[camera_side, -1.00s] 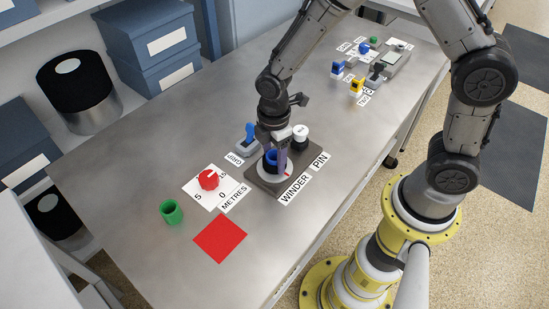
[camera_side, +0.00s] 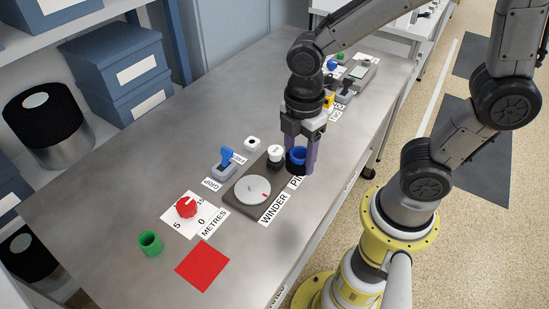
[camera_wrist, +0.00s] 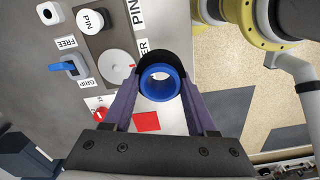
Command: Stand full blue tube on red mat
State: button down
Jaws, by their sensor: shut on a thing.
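The blue tube (camera_side: 297,155) is wrapped in a black layer. My gripper (camera_side: 300,165) is shut on it and holds it upright in the air, near the PIN end of the winder (camera_side: 253,191). In the wrist view the tube's blue rim (camera_wrist: 160,99) shows end-on between my two purple fingers, with the black layer (camera_wrist: 180,60) around its far side. The red mat (camera_side: 203,265) lies flat and bare at the front left of the table. It also shows in the wrist view (camera_wrist: 146,121), beyond the tube.
A green tube (camera_side: 150,243) stands left of the mat. A red dial (camera_side: 187,207) marked METRES is behind the mat. The blue GRIP lever (camera_side: 226,158), a white button (camera_side: 252,143) and the white PIN knob (camera_side: 275,154) surround the winder. The table's front edge is close.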

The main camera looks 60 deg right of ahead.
jog(key=shift+s+r, duration=0.6)
jog(key=shift+s, duration=0.75)
send_over(201, 265)
jog(key=f, duration=1.1)
jog(key=shift+s+d, duration=0.3)
jog(key=shift+s, duration=0.05)
jog(key=shift+w+a+f, duration=0.35)
jog(key=shift+f, duration=1.7)
jog(key=shift+f, duration=0.15)
